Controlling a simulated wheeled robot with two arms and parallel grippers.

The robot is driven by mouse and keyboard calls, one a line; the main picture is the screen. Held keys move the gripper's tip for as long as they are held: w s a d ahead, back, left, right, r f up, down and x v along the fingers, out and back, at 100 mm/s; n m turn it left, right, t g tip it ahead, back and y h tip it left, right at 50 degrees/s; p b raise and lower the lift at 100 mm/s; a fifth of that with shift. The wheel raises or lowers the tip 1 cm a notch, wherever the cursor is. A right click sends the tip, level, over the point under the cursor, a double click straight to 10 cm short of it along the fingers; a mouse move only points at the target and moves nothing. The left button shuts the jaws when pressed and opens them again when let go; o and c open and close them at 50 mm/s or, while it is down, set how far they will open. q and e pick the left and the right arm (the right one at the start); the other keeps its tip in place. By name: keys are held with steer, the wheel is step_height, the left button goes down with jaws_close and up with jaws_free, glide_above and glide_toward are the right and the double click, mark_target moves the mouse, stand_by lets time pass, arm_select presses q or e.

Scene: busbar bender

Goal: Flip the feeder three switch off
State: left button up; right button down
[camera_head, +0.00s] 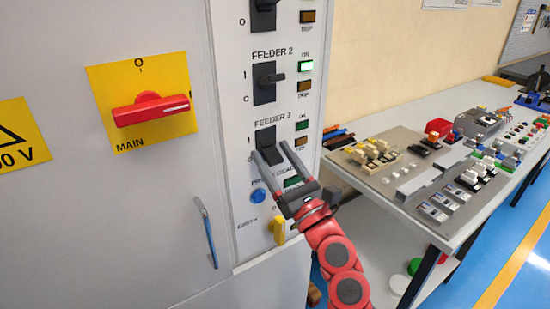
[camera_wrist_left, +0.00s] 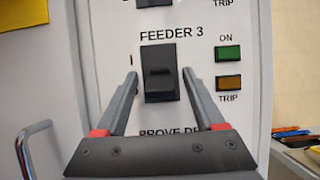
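The feeder three switch (camera_head: 266,136) is a black rocker-like switch on the grey panel, under the label FEEDER 3. It also shows at the centre of the left wrist view (camera_wrist_left: 160,88), upright, its dark lever near mid-height; I cannot tell its position surely. Its green ON lamp (camera_wrist_left: 229,53) and amber TRIP lamp (camera_wrist_left: 229,83) look dim. My left gripper (camera_head: 271,148) is open and empty, its fingers pointing at the panel. In the left wrist view its fingertips (camera_wrist_left: 160,73) appear either side of the switch; contact is not clear. My right gripper is not in view.
The feeder two switch (camera_head: 265,82) is above, its ON lamp (camera_head: 306,66) bright green. Below are a blue button (camera_head: 258,195) and a yellow knob (camera_head: 279,230). A red main handle (camera_head: 150,109) and cabinet handle (camera_head: 206,232) are left. A cluttered bench (camera_head: 345,168) stands right.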

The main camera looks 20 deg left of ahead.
arm_select(q)
steer(key=b+v, duration=1)
steer(key=v, duration=0.7)
steer(key=shift+f, duration=0.2)
steer(key=shift+s, duration=0.2)
